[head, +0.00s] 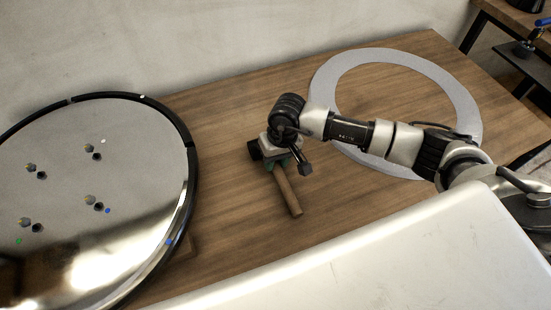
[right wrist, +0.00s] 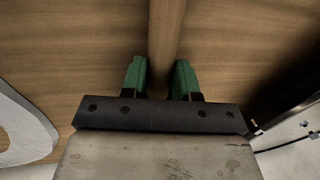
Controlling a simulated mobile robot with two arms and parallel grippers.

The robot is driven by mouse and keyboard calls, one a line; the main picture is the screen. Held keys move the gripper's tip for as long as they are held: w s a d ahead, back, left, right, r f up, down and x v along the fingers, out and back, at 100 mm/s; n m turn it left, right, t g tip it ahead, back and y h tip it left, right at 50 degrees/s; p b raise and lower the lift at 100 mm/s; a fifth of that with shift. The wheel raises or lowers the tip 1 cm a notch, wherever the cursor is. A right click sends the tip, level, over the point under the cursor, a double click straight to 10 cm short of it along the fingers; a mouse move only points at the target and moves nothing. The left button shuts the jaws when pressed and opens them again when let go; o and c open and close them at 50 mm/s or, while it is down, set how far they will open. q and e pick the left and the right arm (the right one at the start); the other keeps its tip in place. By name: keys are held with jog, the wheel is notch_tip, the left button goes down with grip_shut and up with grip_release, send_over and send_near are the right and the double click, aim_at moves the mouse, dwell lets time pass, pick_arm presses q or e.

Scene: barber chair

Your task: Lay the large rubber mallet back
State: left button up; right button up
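The large rubber mallet has a black head (head: 255,150) and a wooden handle (head: 287,190) that slants toward the front right over the wooden table. In the right wrist view the handle (right wrist: 165,40) runs between the two green fingers. My right gripper (head: 278,163) reaches in from the right and is at the handle just beside the head. In the right wrist view its fingers (right wrist: 161,80) flank the handle closely on both sides, with no clear gap. Whether the mallet touches the table is hard to tell. My left gripper is not in view.
A large round polished metal base (head: 130,150) with a black rim and several bolts is at the left. A flat grey ring (head: 335,68) lies on the table (head: 225,100) at the back right, under my right arm. Bare wood surrounds the mallet.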

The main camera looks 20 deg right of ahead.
jog(key=o, duration=0.5)
jog(key=r, duration=0.3)
jog(key=d+r, duration=0.1)
jog(key=r, duration=0.3)
jog(key=d+r+b, duration=0.1)
jog(key=r, duration=0.2)
jog(key=shift+r, duration=0.35)
jog(key=shift+a+f, duration=0.1)
